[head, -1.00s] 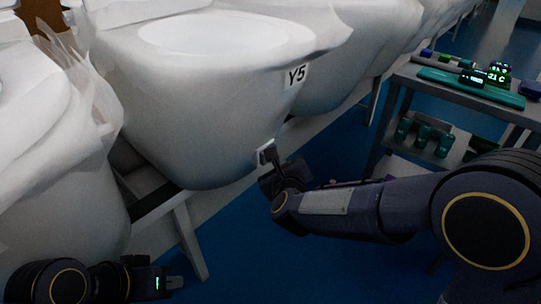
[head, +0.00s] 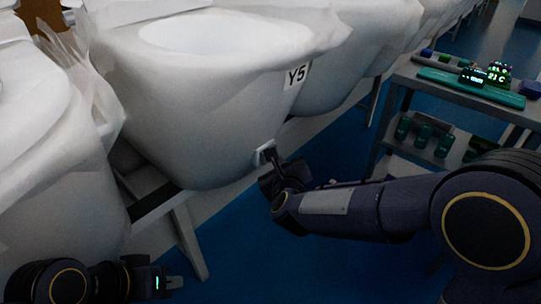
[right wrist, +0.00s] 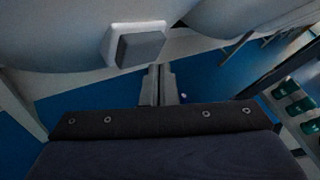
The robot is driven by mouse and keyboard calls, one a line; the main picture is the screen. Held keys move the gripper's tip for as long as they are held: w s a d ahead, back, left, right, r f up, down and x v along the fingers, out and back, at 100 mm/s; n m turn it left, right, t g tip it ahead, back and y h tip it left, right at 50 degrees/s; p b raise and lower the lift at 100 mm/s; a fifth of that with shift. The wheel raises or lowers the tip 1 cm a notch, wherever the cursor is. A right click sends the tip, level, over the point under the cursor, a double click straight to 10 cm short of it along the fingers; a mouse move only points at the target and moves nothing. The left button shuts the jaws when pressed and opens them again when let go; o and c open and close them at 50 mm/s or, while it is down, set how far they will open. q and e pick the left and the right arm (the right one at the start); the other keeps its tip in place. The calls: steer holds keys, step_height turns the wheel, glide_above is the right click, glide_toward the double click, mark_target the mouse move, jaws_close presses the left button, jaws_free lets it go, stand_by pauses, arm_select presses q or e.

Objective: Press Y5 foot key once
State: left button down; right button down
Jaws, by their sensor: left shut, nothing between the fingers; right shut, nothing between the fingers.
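The toilet labelled Y5 (head: 297,76) stands in the middle of the head view. Its foot key (head: 259,157) is a small light plate low on the bowl's front. In the right wrist view the foot key (right wrist: 139,46) shows as a grey square pad in a white frame. My right gripper (head: 268,153) is shut and empty, its tips right at the key in the head view. In the right wrist view the right fingers (right wrist: 159,72) are just below and right of the pad; contact cannot be told. My left gripper (head: 176,282) is shut and empty at the lower left, away from the key.
More toilets stand in a row on both sides. A grey cart (head: 407,78) with a teal tray (head: 500,95), small devices and green cylinders (head: 424,136) stands at the right. A metal support leg (head: 188,240) is under the toilet. The blue floor (head: 240,245) is open in front.

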steer(key=shift+w+a, duration=0.25)
steer(key=shift+a, duration=0.1)
steer(key=shift+w+a, duration=0.25)
steer(key=shift+a, duration=0.1)
stand_by(0.7)
stand_by(0.4)
steer(key=shift+s+d+b, duration=0.5)
steer(key=shift+d+b, duration=0.15)
steer(key=s+d+b, duration=0.1)
steer(key=d, duration=0.1)
steer(key=s+d+b, duration=0.1)
steer(key=s+d, duration=0.1)
stand_by(0.3)
